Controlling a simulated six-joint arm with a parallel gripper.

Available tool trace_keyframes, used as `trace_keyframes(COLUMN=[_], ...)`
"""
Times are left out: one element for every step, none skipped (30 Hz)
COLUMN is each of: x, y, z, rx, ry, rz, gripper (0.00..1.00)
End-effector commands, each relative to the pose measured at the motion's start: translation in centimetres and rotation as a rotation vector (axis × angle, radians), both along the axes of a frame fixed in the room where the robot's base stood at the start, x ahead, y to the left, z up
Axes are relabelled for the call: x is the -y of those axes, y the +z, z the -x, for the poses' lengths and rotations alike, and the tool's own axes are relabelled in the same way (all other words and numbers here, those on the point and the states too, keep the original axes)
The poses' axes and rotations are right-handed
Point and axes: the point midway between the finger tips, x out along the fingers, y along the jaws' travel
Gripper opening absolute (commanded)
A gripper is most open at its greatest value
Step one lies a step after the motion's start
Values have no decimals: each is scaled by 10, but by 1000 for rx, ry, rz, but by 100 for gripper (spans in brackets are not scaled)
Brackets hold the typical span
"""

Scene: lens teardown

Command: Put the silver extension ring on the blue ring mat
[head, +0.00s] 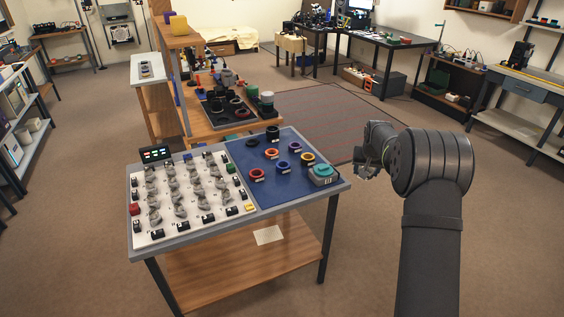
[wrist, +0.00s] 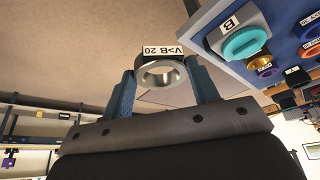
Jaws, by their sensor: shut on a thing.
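The silver extension ring (wrist: 142,72) is between the two blue-grey fingers of my gripper (wrist: 160,80) in the wrist view, with a white label reading "V>B 20" on its side. My gripper also shows in the head view (head: 367,172), just off the right edge of the table, apart from it; the ring is too small to make out there. The blue ring mat (head: 285,188) covers the right part of the table. Several dark, red, blue and orange rings stand on it, with small labels. Part of the mat shows upper right in the wrist view (wrist: 284,18).
A grey block with a teal round top (head: 322,173) sits at the mat's right corner, nearest my gripper. A white board (head: 147,215) with several grey parts fills the table's left. A shelf unit with a dark tray (head: 215,122) stands behind. Bare mat shows between the rings and along the front.

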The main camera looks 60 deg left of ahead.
Motion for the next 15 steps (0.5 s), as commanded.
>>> trace_keyframes(x=[-16,-23,-32,-38,-43,-49,-53,-56,-60,-62,-64,-66,-68,-71,-75], y=[0,0,0,0,0,0,0,-1,-1,-1,-1,-2,-3,-5,-7], z=[24,35,50,61,70,82,89,96,103,108,111,116,119,122,126], rx=[1,0,0,0,1,0,0,1,0,1,0,0,1,1,0], ry=[39,59,83,101,116,134,146,157,169,175,181,187,191,194,196], rz=[-1,-1,-1,-1,-1,-1,-1,-1,-1,-1,-1,-1,-1,-1,-1], gripper=[30,30,30,30,30,30,30,30,30,30,30,30,30,30,30])
